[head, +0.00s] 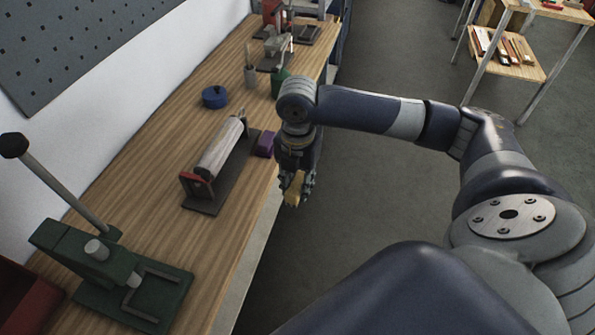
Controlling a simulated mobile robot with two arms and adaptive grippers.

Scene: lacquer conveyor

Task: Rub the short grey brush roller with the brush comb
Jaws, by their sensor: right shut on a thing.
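The short grey brush roller (219,148) lies lengthwise in a dark stand with red end pieces on the wooden bench. My right gripper (294,198) points down just past the bench's front edge, to the right of the roller and apart from it. It is shut on a small tan-yellow thing, which looks like the brush comb (294,186); the fingers hide part of it. My left gripper is not in view.
A purple block (265,144) sits between the roller stand and my right gripper. A blue round tin (214,97), a grey cup (250,77) and a green container (279,82) stand farther back. A green lever press (105,272) stands at the near left. Bare bench lies left of the roller.

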